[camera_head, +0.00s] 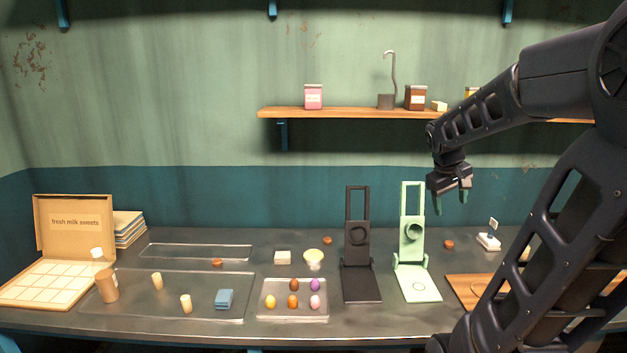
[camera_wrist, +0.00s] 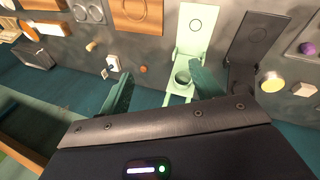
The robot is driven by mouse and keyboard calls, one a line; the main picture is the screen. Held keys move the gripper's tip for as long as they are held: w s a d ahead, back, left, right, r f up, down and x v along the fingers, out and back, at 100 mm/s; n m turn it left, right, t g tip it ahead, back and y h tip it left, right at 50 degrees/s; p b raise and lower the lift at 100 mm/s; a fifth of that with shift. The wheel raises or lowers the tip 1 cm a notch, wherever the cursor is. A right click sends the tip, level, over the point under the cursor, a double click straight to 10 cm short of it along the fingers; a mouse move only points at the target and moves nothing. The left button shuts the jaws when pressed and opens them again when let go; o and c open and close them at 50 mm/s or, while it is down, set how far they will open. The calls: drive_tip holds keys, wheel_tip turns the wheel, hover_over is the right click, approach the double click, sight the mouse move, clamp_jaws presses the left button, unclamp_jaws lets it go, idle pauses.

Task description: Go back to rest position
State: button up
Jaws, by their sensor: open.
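My gripper (camera_head: 451,198) hangs in the air on the right in the head view, above the back of the counter and in front of the wall. Its green fingers point down and stand apart with nothing between them. In the wrist view the two fingers of my gripper (camera_wrist: 160,90) are spread. Beyond them are the pale green stand (camera_wrist: 190,45) and the black stand (camera_wrist: 250,50). In the head view the green stand (camera_head: 412,240) is just left of and below the gripper, apart from it. The black stand (camera_head: 360,250) is further left.
A shelf (camera_head: 345,113) with jars crosses the wall. On the counter (camera_head: 215,335) are an open sweets box (camera_head: 72,225), a clear tray with several coloured eggs (camera_head: 280,315), a larger clear tray (camera_head: 135,312), small cups and a wooden board (camera_head: 462,292). Space around my gripper is clear.

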drive_tip(key=s+a+m+t+y, duration=0.2)
drive_tip(key=s+a+m+y, duration=0.1)
drive_tip(key=s+a, duration=0.6)
drive_tip(key=shift+s+a+f, duration=0.15)
drive_tip(key=shift+s+f, duration=0.1)
drive_tip(key=shift+s, duration=1.5)
